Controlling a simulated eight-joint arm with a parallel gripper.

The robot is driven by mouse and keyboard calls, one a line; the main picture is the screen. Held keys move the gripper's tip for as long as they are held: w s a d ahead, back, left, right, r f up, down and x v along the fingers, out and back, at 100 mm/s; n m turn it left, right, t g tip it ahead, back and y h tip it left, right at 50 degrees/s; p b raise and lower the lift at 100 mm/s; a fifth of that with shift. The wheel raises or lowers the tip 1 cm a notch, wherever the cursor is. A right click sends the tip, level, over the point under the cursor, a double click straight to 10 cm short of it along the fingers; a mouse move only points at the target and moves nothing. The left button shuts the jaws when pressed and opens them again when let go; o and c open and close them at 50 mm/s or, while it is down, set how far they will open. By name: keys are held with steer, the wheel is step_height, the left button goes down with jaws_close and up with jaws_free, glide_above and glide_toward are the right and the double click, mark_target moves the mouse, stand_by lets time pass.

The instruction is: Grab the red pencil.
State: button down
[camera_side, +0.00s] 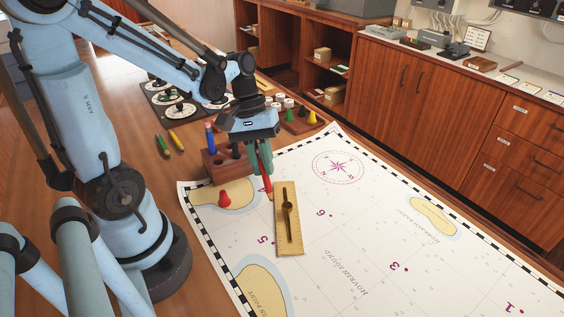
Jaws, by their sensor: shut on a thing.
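My gripper (260,155) points down near the left end of the chart, its greenish fingers shut on the red pencil (267,181). The pencil is upright or nearly so, its lower part showing below the fingers and its upper part hidden by the gripper. It is just right of a wooden pencil block (213,165) and behind the top of a brass-and-wood ruler (281,238). I cannot tell whether its tip touches the chart.
A blue pencil (210,139) stands in the block. A red cone piece (225,198) stands on the chart (340,225). A tray of pieces (305,124) is behind. The chart's right side is largely clear.

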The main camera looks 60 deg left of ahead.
steer(key=shift+w+a, duration=0.5)
steer(key=shift+a, duration=0.3)
steer(key=shift+w+a, duration=0.45)
steer(key=shift+a, duration=0.35)
steer(key=shift+f, duration=0.7)
stand_by(1.9)
steer(key=shift+s+d, duration=0.1)
steer(key=shift+d, duration=0.05)
stand_by(0.5)
steer(key=shift+s+d, duration=0.2)
steer(key=shift+d, duration=0.15)
steer(key=shift+d, duration=0.1)
steer(key=shift+s+d, duration=0.3)
steer(key=shift+d, duration=0.1)
stand_by(0.5)
steer(key=shift+s+d, duration=0.25)
steer(key=shift+d, duration=0.2)
steer(key=shift+s+d, duration=0.1)
steer(key=shift+d, duration=0.05)
